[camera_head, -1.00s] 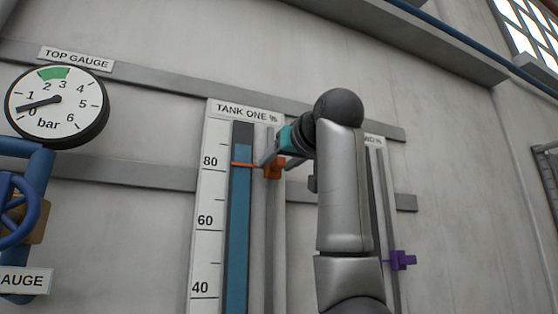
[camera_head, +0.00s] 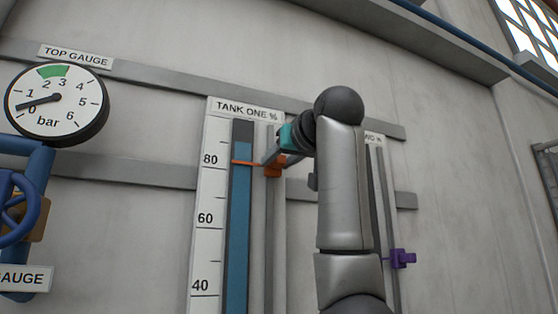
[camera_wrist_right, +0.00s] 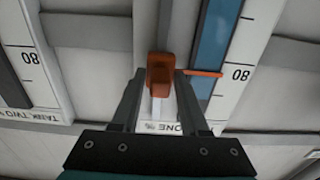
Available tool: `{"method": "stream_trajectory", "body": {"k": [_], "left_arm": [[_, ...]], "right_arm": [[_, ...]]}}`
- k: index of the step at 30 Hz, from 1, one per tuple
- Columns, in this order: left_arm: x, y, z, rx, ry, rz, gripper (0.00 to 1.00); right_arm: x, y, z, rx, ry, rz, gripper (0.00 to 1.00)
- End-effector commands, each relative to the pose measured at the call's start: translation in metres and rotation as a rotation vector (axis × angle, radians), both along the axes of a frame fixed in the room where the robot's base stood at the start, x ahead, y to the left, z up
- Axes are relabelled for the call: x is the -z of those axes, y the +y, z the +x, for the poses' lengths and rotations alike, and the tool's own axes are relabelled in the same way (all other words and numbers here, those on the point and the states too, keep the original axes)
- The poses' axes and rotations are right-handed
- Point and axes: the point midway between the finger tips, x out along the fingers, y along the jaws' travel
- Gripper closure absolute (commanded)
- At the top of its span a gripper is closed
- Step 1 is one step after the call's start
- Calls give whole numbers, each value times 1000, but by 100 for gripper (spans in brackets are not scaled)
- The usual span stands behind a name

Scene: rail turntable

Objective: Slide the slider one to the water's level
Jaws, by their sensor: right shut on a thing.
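The orange slider (camera_head: 272,171) of tank one sits on its vertical rail, with its thin pointer across the blue water column (camera_head: 239,215). The pointer is near the 80 mark. The water's top edge, where blue meets the dark tube, lies a little above the pointer. My right gripper (camera_head: 274,162) is shut on the slider, its fingers on either side of it. In the right wrist view, which is upside down, the slider (camera_wrist_right: 160,75) is between the fingertips of the gripper (camera_wrist_right: 160,72). My left gripper is not in view.
The tank two gauge, with a purple slider (camera_head: 402,259), stands to the right, partly hidden by my right arm. A round pressure gauge (camera_head: 57,102) and a blue valve wheel (camera_head: 20,210) are at the left. Grey horizontal rails (camera_head: 150,85) run along the wall.

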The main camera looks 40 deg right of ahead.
Motion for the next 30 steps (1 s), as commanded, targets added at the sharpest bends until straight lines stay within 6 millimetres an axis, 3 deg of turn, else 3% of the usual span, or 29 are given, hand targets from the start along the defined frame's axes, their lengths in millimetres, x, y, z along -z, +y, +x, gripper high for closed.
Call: {"method": "stream_trajectory", "body": {"k": [22, 30], "left_arm": [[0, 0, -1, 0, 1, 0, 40], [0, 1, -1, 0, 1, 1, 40]], "right_arm": [[-1, 0, 0, 0, -2, -1, 100], [-22, 0, 1, -3, -2, 4, 100]]}}
